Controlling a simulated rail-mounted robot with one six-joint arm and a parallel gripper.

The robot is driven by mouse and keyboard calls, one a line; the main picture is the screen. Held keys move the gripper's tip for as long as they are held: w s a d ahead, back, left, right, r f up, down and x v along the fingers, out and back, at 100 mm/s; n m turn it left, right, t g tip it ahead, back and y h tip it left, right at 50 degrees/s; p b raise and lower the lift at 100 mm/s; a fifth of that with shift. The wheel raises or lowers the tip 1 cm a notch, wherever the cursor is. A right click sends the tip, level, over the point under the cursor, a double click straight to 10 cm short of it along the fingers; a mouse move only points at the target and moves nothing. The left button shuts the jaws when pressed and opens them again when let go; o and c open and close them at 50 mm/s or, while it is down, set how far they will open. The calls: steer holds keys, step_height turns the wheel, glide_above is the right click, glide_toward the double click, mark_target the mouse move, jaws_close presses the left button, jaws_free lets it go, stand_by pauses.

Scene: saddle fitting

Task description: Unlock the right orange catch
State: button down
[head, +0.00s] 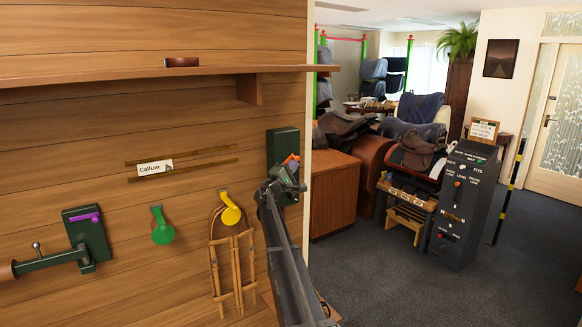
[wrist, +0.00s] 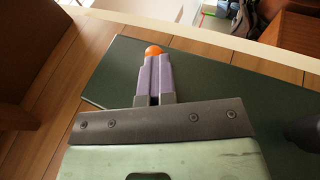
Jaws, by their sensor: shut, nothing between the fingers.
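The right orange catch (head: 291,159) is on a dark green plate (head: 281,143) at the right end of the wooden wall. In the wrist view, the rounded orange end of the catch (wrist: 153,50) shows just beyond my fingertips, with the green plate (wrist: 225,85) behind. The rest of the catch is hidden by my fingers. My gripper (wrist: 153,62) is shut and empty, its fingers pointing at the orange end; I cannot tell whether they touch it. In the head view, my gripper (head: 287,177) is right at the plate, partly covering it.
A left green bracket (head: 90,240) carries a purple catch (head: 84,217) and a bar. Green (head: 161,232) and yellow (head: 231,213) round tags hang between, with a wooden frame (head: 230,268) below the yellow one. A shelf (head: 150,76) runs above. Open floor lies right.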

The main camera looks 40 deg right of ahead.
steer(key=shift+d, duration=0.35)
steer(key=s+a+f+b, duration=0.4)
steer(key=a+f+b, duration=0.3)
steer(key=f+b, duration=0.5)
